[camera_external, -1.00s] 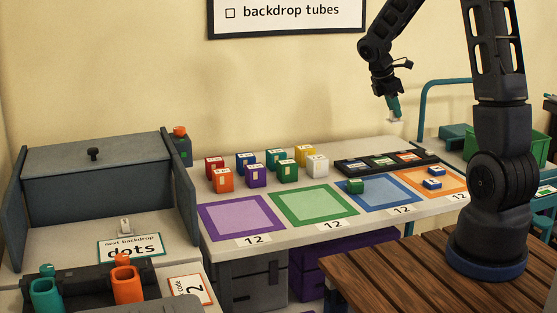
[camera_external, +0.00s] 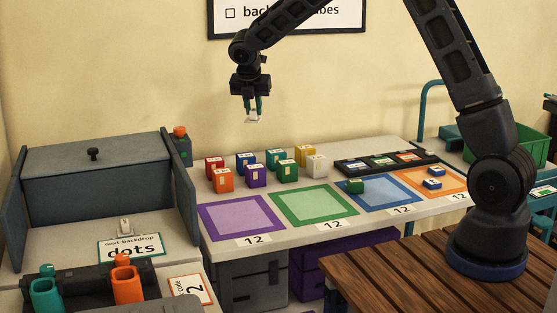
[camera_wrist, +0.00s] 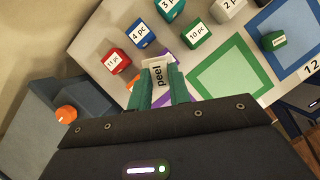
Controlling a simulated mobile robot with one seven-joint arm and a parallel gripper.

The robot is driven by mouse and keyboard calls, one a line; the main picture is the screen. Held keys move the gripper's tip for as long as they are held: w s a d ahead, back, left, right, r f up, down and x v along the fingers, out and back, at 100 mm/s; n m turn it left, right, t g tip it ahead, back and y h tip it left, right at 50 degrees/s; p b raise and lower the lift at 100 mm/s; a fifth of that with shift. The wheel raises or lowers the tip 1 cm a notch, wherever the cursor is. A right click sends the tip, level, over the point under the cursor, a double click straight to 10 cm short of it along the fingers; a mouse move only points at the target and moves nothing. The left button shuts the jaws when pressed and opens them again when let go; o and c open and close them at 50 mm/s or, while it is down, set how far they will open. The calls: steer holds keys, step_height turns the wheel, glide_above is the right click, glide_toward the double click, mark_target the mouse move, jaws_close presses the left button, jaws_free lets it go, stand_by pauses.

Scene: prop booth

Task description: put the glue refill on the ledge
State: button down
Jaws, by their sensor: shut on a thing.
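My gripper (camera_external: 255,107), with teal fingers, is shut on a small white piece (camera_external: 253,118). It holds the piece high above the back of the light table, near the wall. In the wrist view the piece (camera_wrist: 157,70) sits between the fingertips and reads "peel". I cannot tell for sure that it is the glue refill. No surface is marked as the ledge. At the left, a grey open-fronted stand (camera_external: 95,196) has a flat light floor with a "next backdrop dots" card (camera_external: 131,246) and a small white piece (camera_external: 125,227) on it.
Several labelled cubes, such as a red one (camera_external: 214,167) and a white one (camera_external: 317,167), stand at the table's back. Purple (camera_external: 240,213), green (camera_external: 313,203) and blue (camera_external: 378,200) squares lie in front. A black tray (camera_external: 387,162) is behind. An orange-capped bottle (camera_external: 181,146) stands beside the stand.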

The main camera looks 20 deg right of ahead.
steer(key=s+a+n+y, duration=0.2)
steer(key=s+a+n, duration=0.2)
steer(key=a, duration=1.1)
steer(key=s+a+n+y, duration=0.1)
steer(key=s+a+n, duration=0.25)
steer(key=a, duration=1.05)
steer(key=s+a+n+y, duration=0.1)
steer(key=s+a+n, duration=0.3)
steer(key=s+a, duration=0.7)
steer(key=s+a+n+y, duration=0.2)
steer(key=s+a+n, duration=0.35)
steer(key=a, duration=0.85)
steer(key=shift+m+g, duration=0.4)
steer(key=shift+m, duration=0.5)
steer(key=f, duration=0.7)
steer(key=s+f, duration=0.1)
steer(key=f, duration=0.5)
steer(key=s+f, duration=0.1)
steer(key=f, duration=0.6)
steer(key=shift+a+f, duration=0.1)
steer(key=shift+f, duration=0.2)
steer(key=shift+f, duration=0.15)
steer(key=c, duration=1.3)
jaws_free()
steer(key=v, duration=1.2)
steer(key=shift+a, duration=0.2)
